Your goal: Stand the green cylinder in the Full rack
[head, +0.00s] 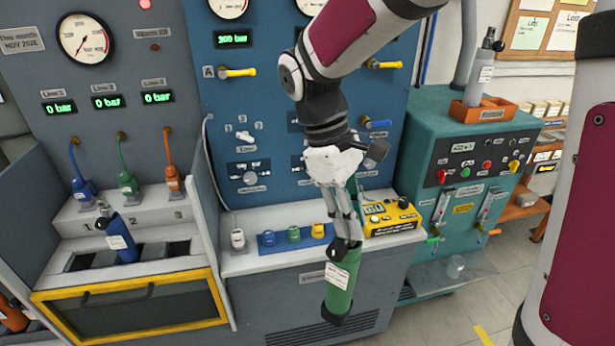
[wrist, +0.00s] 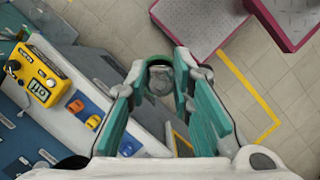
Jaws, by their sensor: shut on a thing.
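The green cylinder (head: 342,283) hangs a little tilted, with a white label on its side and a dark base. My gripper (head: 346,243) is shut on its upper end and holds it in front of the middle bench. In the wrist view the green cylinder (wrist: 160,66) shows end-on between the fingertips of my gripper (wrist: 161,80). I cannot read the word Full on any rack. A grey slotted rack (head: 190,247) at the left holds a blue cylinder (head: 121,243) beside dark slots. An orange holder (head: 486,111) at the upper right holds a grey cylinder (head: 482,72).
Blue, green and orange hose fittings (head: 127,182) hang above the left rack. A yellow meter box (head: 390,214) and small coloured connectors (head: 293,234) sit on the middle bench. A yellow-framed hatch (head: 135,310) is below the left rack. A clear cup (head: 456,266) stands at the right.

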